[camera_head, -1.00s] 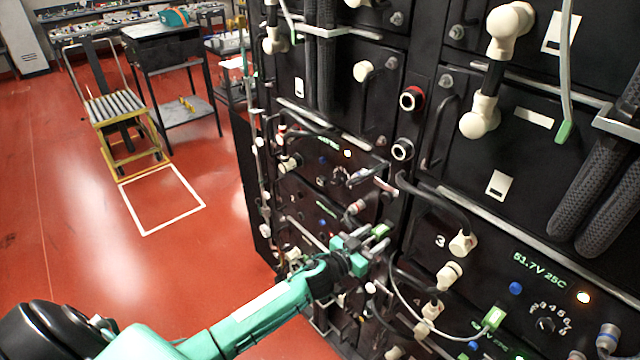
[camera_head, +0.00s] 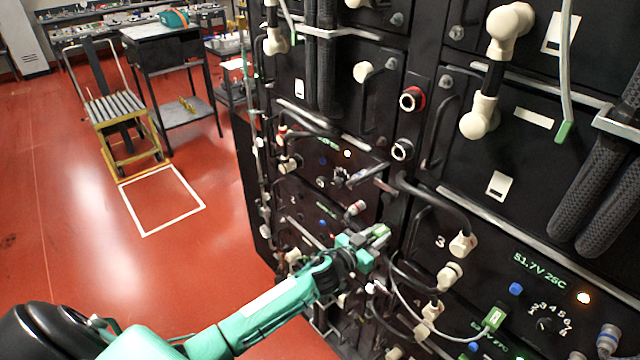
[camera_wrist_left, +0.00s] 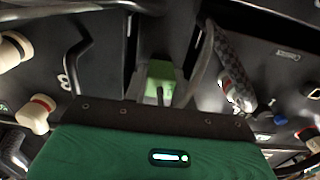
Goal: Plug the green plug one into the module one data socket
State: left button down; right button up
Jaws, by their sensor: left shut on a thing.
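The green plug (camera_head: 379,231) is at the tips of my left gripper (camera_head: 372,237), which is shut on it in front of the black module rack. The same green plug (camera_wrist_left: 160,78) shows in the left wrist view, just beyond the gripper's dark edge, with a grey cable at its near side. I cannot make out the module one data socket, and contact between plug and rack cannot be told. My right gripper is not in view.
Another green plug (camera_head: 494,317) with a white cable sits at the lower right module. A green plug (camera_head: 564,131) hangs at the upper right. Black cables with cream connectors (camera_head: 462,243) and metal handles stick out around the gripper. Open red floor (camera_head: 90,250) lies to the left.

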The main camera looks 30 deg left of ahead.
pick_arm(q)
jog(key=shift+p+v, duration=0.45)
jog(key=shift+v, duration=1.05)
jog(key=shift+s+a, duration=0.15)
jog(key=shift+s, duration=0.2)
jog(key=shift+p+v, duration=0.55)
jog(key=shift+v, duration=1.55)
